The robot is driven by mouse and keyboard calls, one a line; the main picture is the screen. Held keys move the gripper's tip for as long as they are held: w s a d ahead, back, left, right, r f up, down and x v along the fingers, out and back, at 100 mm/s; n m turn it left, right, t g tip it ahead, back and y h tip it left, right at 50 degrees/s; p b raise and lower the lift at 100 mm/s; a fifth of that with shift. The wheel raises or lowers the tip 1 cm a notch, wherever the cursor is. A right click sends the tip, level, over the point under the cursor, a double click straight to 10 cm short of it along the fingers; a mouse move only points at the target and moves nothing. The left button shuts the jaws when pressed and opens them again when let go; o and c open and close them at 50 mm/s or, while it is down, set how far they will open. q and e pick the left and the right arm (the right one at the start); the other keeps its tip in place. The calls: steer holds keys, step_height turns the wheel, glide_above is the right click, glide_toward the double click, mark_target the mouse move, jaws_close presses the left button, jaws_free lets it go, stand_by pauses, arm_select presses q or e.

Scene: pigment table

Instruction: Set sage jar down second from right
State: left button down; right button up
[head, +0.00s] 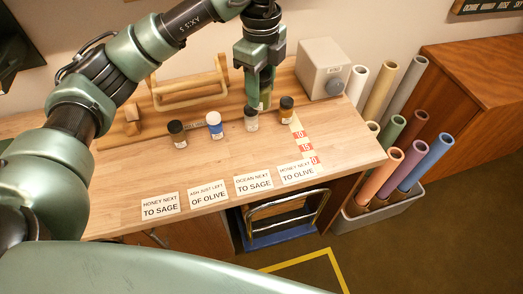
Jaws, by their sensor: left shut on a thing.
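My left gripper (259,95) reaches down from the top, over the wooden table. It is shut on the sage jar (265,100), of which only a small pale green part shows between the fingers. I cannot tell whether the sage jar touches the table. My right gripper is out of view.
Several cards with clues, such as this card (160,204), lie along the front edge. A numbered red-and-white strip (302,140) lies at the right. A wooden rack (190,88) and a grey box with a knob (321,66) stand behind. Coloured tubes (426,160) stand right of the table.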

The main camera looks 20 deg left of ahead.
arm_select(q)
steer(key=shift+f+n, duration=0.1)
steer(key=shift+n, duration=0.3)
step_height(320, 180, down, 19)
steer(key=p, duration=0.5)
steer(key=shift+f, duration=0.35)
steer(key=shift+f, duration=0.2)
steer(key=c, duration=0.8)
jaws_free()
steer(key=shift+r, duration=0.1)
